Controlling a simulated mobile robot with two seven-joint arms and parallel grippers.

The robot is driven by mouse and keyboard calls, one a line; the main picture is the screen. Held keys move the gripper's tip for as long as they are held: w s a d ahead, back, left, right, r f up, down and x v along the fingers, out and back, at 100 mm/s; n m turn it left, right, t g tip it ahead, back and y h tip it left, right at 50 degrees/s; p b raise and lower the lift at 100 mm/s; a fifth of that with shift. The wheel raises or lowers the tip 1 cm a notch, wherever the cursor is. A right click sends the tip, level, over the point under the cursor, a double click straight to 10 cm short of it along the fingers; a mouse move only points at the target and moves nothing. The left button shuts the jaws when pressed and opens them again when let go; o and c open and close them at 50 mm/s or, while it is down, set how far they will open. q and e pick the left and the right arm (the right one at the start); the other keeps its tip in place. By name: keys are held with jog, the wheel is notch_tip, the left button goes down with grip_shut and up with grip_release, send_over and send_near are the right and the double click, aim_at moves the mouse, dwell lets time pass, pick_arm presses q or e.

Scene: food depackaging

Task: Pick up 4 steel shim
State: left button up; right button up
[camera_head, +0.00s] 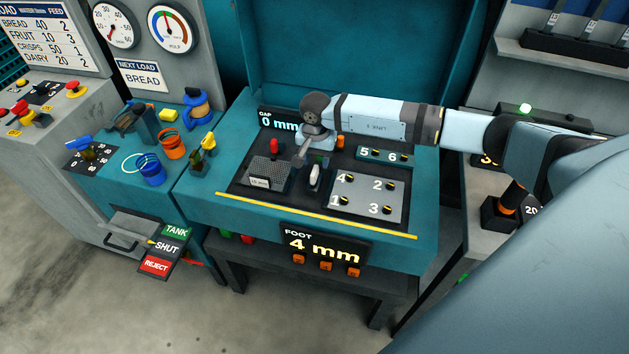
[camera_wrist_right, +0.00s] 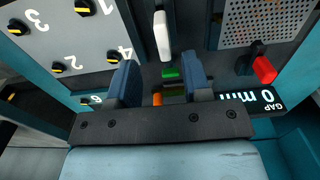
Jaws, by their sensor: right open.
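My right gripper (camera_head: 303,153) reaches in from the right over the middle of the teal machine's black panel. In the right wrist view its two blue fingers (camera_wrist_right: 161,78) are apart, with nothing held between them. A grey plate (camera_head: 368,203) carries black-and-yellow pieces numbered 1 to 4. The piece marked 4 (camera_head: 350,178) is at the plate's back left; it also shows in the wrist view (camera_wrist_right: 113,56), beside one finger and outside the jaws. I cannot tell whether it is the steel shim. My left gripper is not in view.
A white lever (camera_head: 314,174) stands near the fingers, with a red knob (camera_head: 273,146) and a perforated plate (camera_head: 268,170) to the left. Small green (camera_wrist_right: 170,73) and orange (camera_wrist_right: 157,98) parts show beyond the fingers. The foot display (camera_head: 325,246) reads 4 mm; the gap display (camera_head: 279,121) reads 0 mm.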

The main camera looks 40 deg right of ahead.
aim_at(314, 170)
jog(key=shift+f, duration=0.75)
jog(key=shift+a+f, duration=0.1)
jog(key=shift+f, duration=0.35)
notch_tip(314, 170, down, 4)
jog(key=shift+a+f+b, duration=0.15)
jog(key=shift+f+b, duration=0.05)
jog(key=shift+b, duration=0.75)
jog(key=shift+r, duration=0.1)
grip_shut()
